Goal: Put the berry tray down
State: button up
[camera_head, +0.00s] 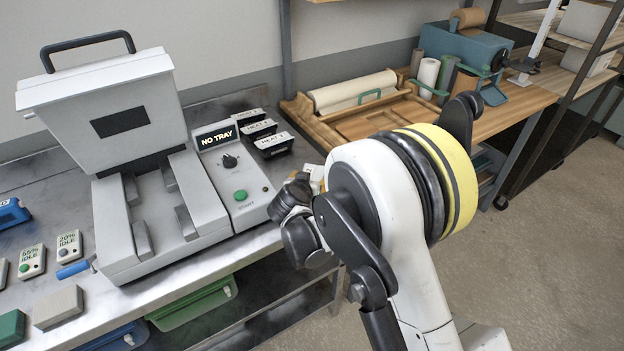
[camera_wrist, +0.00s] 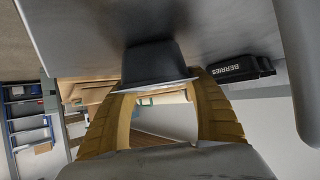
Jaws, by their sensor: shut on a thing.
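In the wrist view, the yellow fingers of my gripper (camera_wrist: 157,92) are shut on a dark grey tray (camera_wrist: 152,60) with a lighter rim, which I take to be the berry tray. A grey surface lies behind it; I cannot tell whether the tray touches it. A black block lettered BERRIES (camera_wrist: 238,68) shows to the right of the tray, beside the right finger. In the head view, my arm hides the fingers and most of what is near them, and the tray cannot be made out. The tray's contents are not visible.
A sealing machine (camera_head: 150,190) with its lid raised and a NO TRAY display (camera_head: 217,137) stands on the metal bench. Black HEAT blocks (camera_head: 262,133) stand behind its panel. A wooden tray (camera_head: 370,118) with a paper roll lies farther back. Idle cards and small blocks occupy the bench's left.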

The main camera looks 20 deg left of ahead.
jog(key=o, duration=1.3)
jog(key=shift+s+r+p, duration=0.15)
jog(key=shift+r+p, duration=0.15)
jog(key=shift+p, duration=0.1)
jog(key=p+v, duration=0.2)
jog(key=v, duration=0.9)
jog(key=shift+s+d, duration=0.1)
jog(key=shift+s, duration=0.2)
